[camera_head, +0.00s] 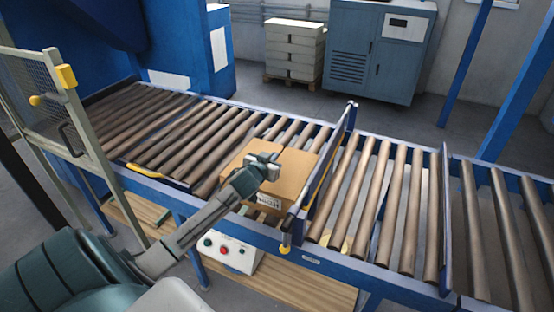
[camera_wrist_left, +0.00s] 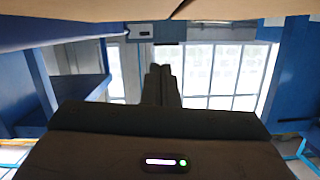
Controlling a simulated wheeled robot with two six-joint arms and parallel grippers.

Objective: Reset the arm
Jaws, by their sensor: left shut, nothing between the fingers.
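My left arm reaches in from the lower left of the head view. Its left gripper (camera_head: 264,163) is over a brown cardboard box (camera_head: 292,180) on the roller conveyor (camera_head: 176,135). I cannot tell whether it touches the box. In the left wrist view the two dark fingers of the left gripper (camera_wrist_left: 162,72) are together with nothing between them. A brown surface (camera_wrist_left: 100,8), perhaps the box, runs along the top edge there. My right gripper is in neither view.
A blue barrier with a yellow strip (camera_head: 323,180) stands across the rollers just right of the box. A mesh gate (camera_head: 38,88) is at the left. A button panel (camera_head: 228,252) hangs under the conveyor's front. Stacked boxes (camera_head: 294,50) and a grey-blue cabinet (camera_head: 374,55) stand behind.

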